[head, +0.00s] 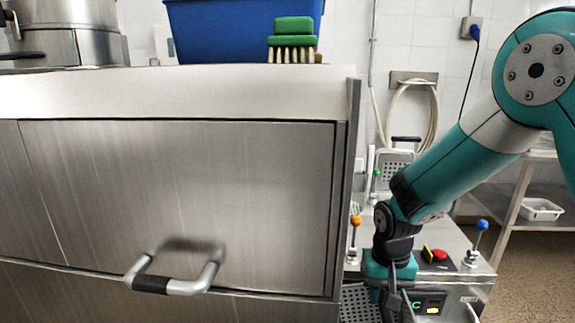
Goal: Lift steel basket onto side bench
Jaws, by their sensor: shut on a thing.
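A perforated steel basket (358,304) shows at the bottom of the head view, between the large steel cabinet and the control panel. Only part of it is in view; the frame's lower edge cuts it off. My gripper (398,305) points down at its right side and is shut, apparently on the basket's edge. The fingertips and exact grip are hard to make out. I cannot tell whether the basket is raised or resting. The side bench is not clearly identifiable.
A steel cabinet (180,190) with a bar handle (175,284) fills the left. A blue bin (225,30) and green brush (293,38) sit on top. Levers with orange (355,221) and blue (481,225) knobs flank my gripper. A shelf (515,215) with a white tray (541,208) stands right.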

